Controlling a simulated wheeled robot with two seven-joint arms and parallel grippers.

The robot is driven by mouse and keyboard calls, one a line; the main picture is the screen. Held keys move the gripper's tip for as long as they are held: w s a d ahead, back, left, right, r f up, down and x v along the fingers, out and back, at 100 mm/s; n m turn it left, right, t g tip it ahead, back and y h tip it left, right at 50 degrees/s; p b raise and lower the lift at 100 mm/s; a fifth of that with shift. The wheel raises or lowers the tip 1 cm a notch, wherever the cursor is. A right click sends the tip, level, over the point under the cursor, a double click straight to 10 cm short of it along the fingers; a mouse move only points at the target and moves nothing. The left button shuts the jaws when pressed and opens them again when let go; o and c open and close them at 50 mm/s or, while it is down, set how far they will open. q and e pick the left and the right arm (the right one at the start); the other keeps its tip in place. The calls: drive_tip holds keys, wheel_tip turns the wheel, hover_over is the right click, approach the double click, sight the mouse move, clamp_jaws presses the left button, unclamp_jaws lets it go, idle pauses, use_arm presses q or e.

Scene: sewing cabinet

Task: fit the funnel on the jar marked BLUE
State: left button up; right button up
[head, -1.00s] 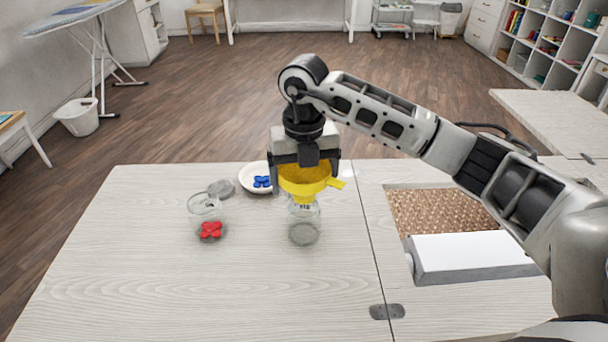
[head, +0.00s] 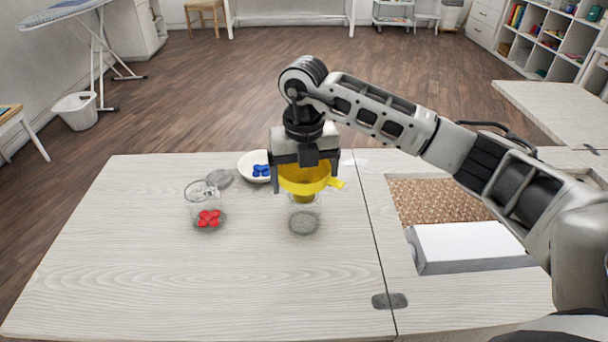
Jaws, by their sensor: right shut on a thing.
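The yellow funnel (head: 305,180), with a tab on its right side, is held upright in my right gripper (head: 306,172), whose fingers are shut on its rim. A clear jar (head: 303,222) stands directly below it. The funnel's spout overlaps the jar's top; I cannot tell whether the funnel rests on the rim. No BLUE mark is legible on this jar. A second clear jar (head: 203,190) to the left holds red pieces (head: 209,218). My left gripper is not in view.
A white dish (head: 248,163) with blue pieces (head: 261,170) lies behind, left of my gripper. A grey disc (head: 220,179) lies by the left jar. A white-topped box (head: 465,244) and a recessed brown panel (head: 430,201) are at right. The front of the table (head: 200,290) is clear.

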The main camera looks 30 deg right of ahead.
drive_tip(key=shift+f, duration=0.15)
idle(0.8)
drive_tip(key=o, duration=0.8)
drive_tip(key=shift+c, duration=0.2)
wheel_tip(320, 180, up, 16)
drive_tip(key=shift+p, duration=0.45)
